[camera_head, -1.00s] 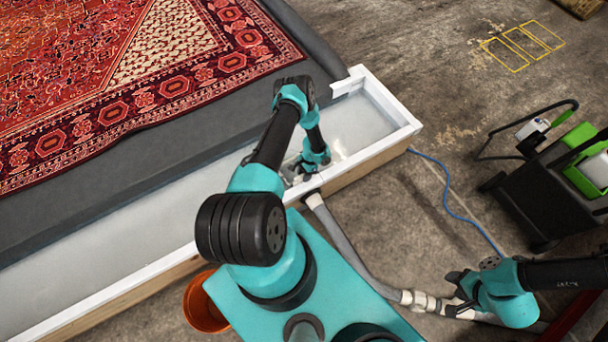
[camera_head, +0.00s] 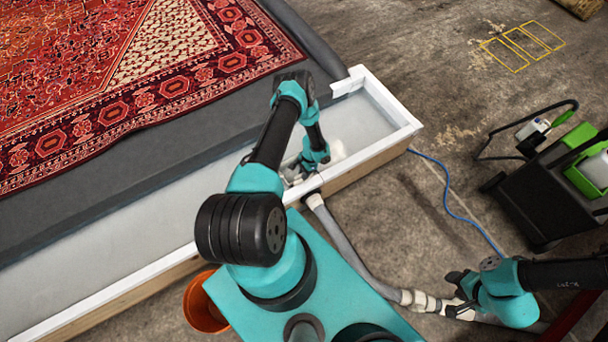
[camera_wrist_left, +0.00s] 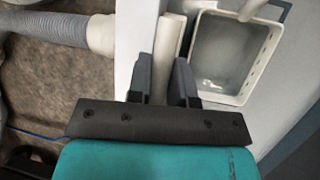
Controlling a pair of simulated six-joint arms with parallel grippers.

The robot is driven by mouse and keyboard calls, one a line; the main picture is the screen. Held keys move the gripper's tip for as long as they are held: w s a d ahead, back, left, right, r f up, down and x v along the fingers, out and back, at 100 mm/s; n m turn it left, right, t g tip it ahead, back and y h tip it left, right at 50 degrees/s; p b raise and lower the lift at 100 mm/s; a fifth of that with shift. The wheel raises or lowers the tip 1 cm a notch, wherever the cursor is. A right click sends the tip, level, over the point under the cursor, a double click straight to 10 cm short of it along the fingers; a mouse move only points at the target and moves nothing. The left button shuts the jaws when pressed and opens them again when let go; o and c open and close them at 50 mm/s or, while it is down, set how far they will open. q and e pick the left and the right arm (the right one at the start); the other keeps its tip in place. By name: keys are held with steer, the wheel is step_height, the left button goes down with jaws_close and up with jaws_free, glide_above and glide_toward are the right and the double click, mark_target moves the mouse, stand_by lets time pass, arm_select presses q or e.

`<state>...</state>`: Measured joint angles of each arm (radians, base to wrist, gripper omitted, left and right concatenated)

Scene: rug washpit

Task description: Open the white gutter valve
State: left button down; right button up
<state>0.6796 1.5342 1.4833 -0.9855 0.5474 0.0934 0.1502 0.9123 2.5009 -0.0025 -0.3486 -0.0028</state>
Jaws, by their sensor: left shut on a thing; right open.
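A white valve fitting (camera_head: 421,301) sits on the grey hose on the floor; I cannot tell how its handle is turned. My right gripper (camera_head: 456,306) is open at the fitting's right end, with its fingers close to it. My left gripper (camera_head: 294,174) is low inside the white gutter, near the hose outlet. In the left wrist view my left gripper (camera_wrist_left: 162,80) is shut on a pale bar (camera_wrist_left: 165,48) beside the gutter wall. A white box-shaped basket (camera_wrist_left: 258,83) is just right of the fingers. The join between bar and basket is unclear.
The white gutter (camera_head: 402,119) runs diagonally beside a red rug (camera_head: 90,80). The grey hose (camera_head: 347,247) leaves its near side. A blue hose (camera_head: 452,205) leads towards a black and green machine (camera_head: 560,185). An orange bucket (camera_head: 202,306) stands left of my base.

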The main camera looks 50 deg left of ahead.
arm_select(q)
steer(key=shift+d+r, duration=0.1)
steer(key=shift+r, duration=1.9)
steer(key=shift+s, duration=0.1)
steer(key=c, duration=1.1)
jaws_free()
steer(key=shift+o, duration=0.2)
steer(key=v, duration=1.7)
steer(key=shift+r, duration=0.15)
